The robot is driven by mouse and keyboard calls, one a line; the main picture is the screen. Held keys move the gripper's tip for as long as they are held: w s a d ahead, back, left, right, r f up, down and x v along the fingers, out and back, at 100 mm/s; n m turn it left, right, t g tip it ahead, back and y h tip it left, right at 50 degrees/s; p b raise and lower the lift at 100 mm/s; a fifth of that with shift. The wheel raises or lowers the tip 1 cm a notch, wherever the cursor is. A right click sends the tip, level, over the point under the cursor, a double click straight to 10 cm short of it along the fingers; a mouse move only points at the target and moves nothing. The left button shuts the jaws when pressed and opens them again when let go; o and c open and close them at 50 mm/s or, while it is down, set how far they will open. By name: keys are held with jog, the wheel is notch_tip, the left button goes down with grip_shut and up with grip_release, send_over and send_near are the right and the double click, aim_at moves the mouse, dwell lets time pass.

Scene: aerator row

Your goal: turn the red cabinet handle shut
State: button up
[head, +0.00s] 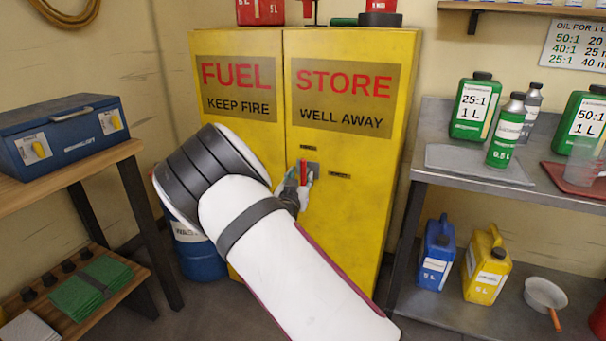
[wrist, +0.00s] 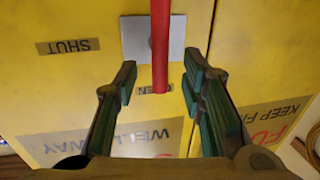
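The red handle (head: 303,172) sits on a grey plate (head: 311,168) on the front of the yellow cabinet (head: 345,215). It stands upright, its free end towards the label above the plate. In the wrist view, which is upside down, the handle (wrist: 160,45) reaches over the OPEN label (wrist: 154,90), partly hiding it; the SHUT label (wrist: 67,46) lies off to the side. My gripper (wrist: 160,78) is open, with one finger on each side of the handle's free end and a gap on both sides. In the head view my gripper (head: 297,188) is small and partly hidden by my arm.
A workbench with a blue box (head: 65,137) stands at left, and a blue drum (head: 200,252) beside the cabinet. A grey metal bench (head: 440,180) with bottles and cans stands close at right. Red cans (head: 260,11) sit on the cabinet top.

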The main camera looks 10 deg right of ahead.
aim_at(303, 172)
jog(key=shift+b+x, duration=0.3)
jog(key=shift+x, duration=2)
grip_shut()
